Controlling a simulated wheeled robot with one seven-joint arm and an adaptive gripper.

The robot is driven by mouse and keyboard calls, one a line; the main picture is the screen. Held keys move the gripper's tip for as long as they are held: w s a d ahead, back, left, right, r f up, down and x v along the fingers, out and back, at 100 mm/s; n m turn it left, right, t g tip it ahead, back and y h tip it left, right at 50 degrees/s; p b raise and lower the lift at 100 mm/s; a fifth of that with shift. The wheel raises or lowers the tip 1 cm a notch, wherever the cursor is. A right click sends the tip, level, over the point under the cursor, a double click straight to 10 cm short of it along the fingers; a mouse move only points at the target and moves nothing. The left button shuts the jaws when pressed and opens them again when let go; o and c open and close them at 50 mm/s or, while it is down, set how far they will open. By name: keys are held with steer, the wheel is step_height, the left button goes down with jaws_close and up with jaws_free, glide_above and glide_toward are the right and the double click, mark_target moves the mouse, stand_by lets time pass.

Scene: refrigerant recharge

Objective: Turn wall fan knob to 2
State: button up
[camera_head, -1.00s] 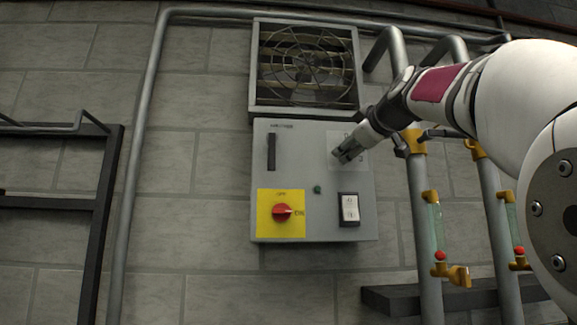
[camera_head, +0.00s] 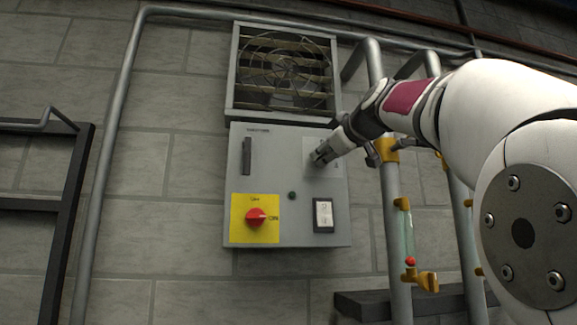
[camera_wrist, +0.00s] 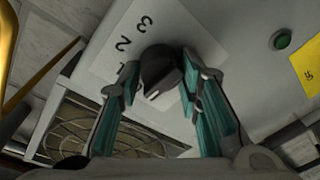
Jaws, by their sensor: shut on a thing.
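The wall fan knob (camera_wrist: 158,72) is dark and round with a pale mark, and sits on a white label (camera_wrist: 118,42) printed 1, 2 and 3. My gripper (camera_wrist: 161,80) has its teal-padded fingers on either side of the knob and is shut on it. I cannot tell for sure which number the knob's mark points to. In the head view my gripper (camera_head: 318,157) is at the upper right of the grey control panel (camera_head: 270,180) and hides the knob. The wall fan (camera_head: 285,70) is in its grey frame above the panel.
Pipes with yellow fittings (camera_head: 387,151) stand close to the right of the panel.

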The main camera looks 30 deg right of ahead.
steer(key=m, duration=0.4)
steer(key=shift+t+b, duration=0.3)
steer(key=shift+b, duration=0.1)
steer(key=m, duration=0.4)
steer(key=shift+h, duration=0.4)
steer(key=m, duration=0.4)
steer(key=shift+m, duration=0.3)
steer(key=shift+f+m+h+p, duration=0.1)
steer(key=shift+m+h+p, duration=0.5)
steer(key=shift+m, duration=1)
steer(key=o, duration=1.1)
steer(key=shift+d, duration=0.1)
steer(key=shift+o, duration=0.2)
steer(key=shift+s, duration=0.1)
